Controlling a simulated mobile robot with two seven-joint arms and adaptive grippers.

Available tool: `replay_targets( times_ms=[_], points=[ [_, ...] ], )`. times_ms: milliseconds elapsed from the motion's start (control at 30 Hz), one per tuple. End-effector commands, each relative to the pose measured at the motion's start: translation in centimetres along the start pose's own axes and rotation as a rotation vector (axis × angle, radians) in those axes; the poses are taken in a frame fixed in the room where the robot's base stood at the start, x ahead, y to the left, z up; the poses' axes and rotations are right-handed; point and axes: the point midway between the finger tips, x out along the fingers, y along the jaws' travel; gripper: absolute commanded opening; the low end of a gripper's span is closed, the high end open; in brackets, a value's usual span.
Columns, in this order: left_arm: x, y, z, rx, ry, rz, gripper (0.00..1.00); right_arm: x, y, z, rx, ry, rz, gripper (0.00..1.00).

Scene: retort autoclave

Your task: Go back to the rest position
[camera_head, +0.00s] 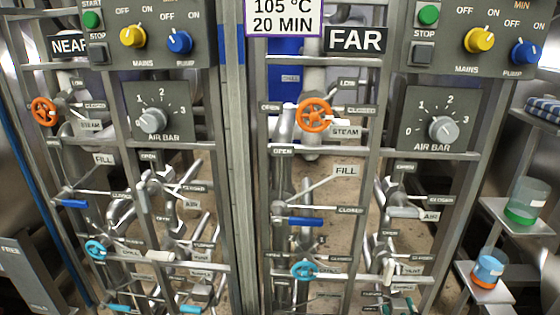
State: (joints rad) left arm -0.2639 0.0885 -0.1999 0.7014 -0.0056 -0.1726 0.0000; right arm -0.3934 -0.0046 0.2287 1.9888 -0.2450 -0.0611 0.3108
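Neither of my grippers shows in the head view, and I see no part of my arms. Two valve frames stand before me: the left one has a NEAR sign (69,45), the right one a FAR sign (356,39). Each has an orange steam handwheel, one on the near frame (43,111) and one on the far frame (314,115). Each has an air bar dial, the near dial (152,118) and the far dial (443,129). Blue-handled fill valves, the near one (74,203) and the far one (305,221), sit lower down.
Control boxes with yellow and blue knobs, the near box (147,33) and far box (480,36), sit at the top. At right, small shelves carry a green-bottomed beaker (526,201) and a blue-and-orange beaker (488,268). Pipes and levers crowd both frames.

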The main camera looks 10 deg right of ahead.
Motion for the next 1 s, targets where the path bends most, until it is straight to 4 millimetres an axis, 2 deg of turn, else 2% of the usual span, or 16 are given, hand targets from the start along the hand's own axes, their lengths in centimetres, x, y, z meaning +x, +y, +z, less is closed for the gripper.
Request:
replay_targets(
  times_ms=[67, 133, 267, 300, 367, 400, 467, 500, 567, 600, 700, 800, 900, 1000],
  points=[
    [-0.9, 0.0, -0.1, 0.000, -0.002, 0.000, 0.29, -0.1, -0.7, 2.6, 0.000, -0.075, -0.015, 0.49],
    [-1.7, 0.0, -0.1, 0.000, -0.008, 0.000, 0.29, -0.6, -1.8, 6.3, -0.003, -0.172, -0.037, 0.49],
    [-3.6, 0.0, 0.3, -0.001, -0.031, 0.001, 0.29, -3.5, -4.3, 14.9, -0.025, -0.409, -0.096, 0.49],
    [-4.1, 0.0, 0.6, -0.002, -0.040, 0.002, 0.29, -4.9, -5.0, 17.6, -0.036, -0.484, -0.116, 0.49],
    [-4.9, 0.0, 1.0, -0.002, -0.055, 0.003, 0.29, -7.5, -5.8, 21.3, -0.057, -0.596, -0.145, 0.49],
    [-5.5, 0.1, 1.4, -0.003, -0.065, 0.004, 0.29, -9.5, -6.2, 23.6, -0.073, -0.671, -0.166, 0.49],
    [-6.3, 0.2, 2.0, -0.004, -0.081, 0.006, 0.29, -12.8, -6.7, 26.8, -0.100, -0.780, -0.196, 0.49],
    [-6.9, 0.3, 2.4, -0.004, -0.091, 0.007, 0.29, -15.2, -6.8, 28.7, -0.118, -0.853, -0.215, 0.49],
    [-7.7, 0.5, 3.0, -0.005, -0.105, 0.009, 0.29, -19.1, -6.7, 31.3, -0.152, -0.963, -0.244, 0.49],
    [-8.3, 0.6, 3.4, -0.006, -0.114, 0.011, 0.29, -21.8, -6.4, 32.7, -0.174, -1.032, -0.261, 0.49],
    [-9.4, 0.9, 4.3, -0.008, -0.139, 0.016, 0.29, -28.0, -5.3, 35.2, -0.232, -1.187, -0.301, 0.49],
    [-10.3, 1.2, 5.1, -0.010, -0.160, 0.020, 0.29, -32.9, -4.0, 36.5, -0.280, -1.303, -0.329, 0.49],
    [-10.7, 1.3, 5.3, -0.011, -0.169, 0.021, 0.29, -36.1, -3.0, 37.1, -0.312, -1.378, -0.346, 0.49],
    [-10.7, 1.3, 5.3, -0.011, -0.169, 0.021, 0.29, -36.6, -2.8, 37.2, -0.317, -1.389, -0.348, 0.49]
  ],
)
